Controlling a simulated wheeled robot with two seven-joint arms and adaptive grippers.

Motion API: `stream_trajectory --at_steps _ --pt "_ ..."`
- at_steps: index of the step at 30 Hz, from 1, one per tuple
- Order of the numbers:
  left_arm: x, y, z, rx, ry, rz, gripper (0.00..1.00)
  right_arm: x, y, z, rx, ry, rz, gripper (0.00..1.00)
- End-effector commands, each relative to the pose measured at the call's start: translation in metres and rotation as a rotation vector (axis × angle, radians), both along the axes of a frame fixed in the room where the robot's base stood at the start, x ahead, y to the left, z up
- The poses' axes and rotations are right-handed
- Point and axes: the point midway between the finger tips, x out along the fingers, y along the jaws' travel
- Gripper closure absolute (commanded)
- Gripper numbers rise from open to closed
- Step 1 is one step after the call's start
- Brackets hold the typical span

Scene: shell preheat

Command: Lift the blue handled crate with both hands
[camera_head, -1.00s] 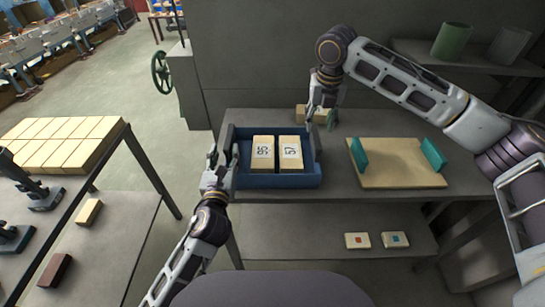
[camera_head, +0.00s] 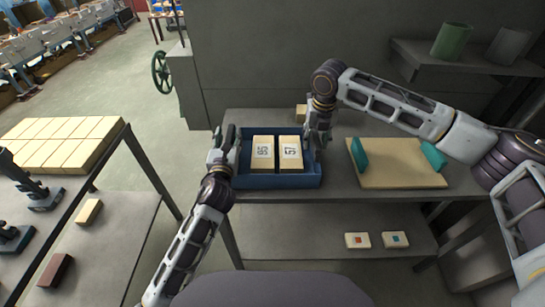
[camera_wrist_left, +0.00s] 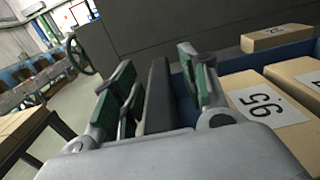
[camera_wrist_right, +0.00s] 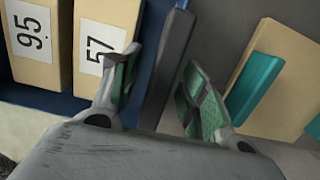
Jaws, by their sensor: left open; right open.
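The blue crate (camera_head: 278,182) sits on the grey table and holds two tan blocks, marked 95 (camera_wrist_right: 33,42) and 57 (camera_wrist_right: 100,42). My left gripper (camera_head: 226,138) is open at the crate's left side. In the left wrist view, a dark upright handle (camera_wrist_left: 160,95) stands between its spread fingers. My right gripper (camera_head: 318,130) is open at the crate's right side. In the right wrist view, the other dark handle (camera_wrist_right: 172,60) lies between its fingers. I cannot tell whether any finger touches a handle. In the head view the grippers partly hide both handles.
A tan board (camera_head: 400,180) with two teal uprights lies right of the crate. Another tan block (camera_head: 301,111) is behind the crate. Two small marked blocks lie on the lower shelf (camera_head: 320,235). A table with tan blocks (camera_head: 65,140) stands at left.

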Motion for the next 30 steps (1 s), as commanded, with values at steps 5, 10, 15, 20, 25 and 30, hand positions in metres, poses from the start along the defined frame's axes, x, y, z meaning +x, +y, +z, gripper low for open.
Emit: stream_trajectory --at_steps 5,10,15,20,25,30 --pt "0.0043 0.0001 0.0006 -0.001 -0.001 0.0 0.55 0.0002 -0.0001 -0.0044 -0.001 0.001 0.0 0.55" --pt "0.0044 0.0 0.0004 -0.001 -0.001 0.0 0.55 0.0003 0.0 -0.0047 -0.001 0.0 0.0 0.55" --pt "0.0043 0.0 0.0004 -0.001 -0.001 0.0 0.66 0.0003 0.0 -0.0046 -0.001 0.0 0.0 0.66" --pt "0.0042 0.0 0.0004 -0.001 -0.001 0.0 0.86 0.0002 0.0001 -0.0044 -0.001 0.0 0.0 0.86" --pt "0.0042 0.0001 0.0003 -0.001 0.0 0.0 1.0 0.0003 -0.0001 -0.0044 -0.001 0.0 0.0 1.0" --pt "0.0042 0.0002 0.0003 -0.001 0.0 0.0 1.0 0.0003 -0.0002 -0.0043 -0.001 0.0 0.0 1.0"
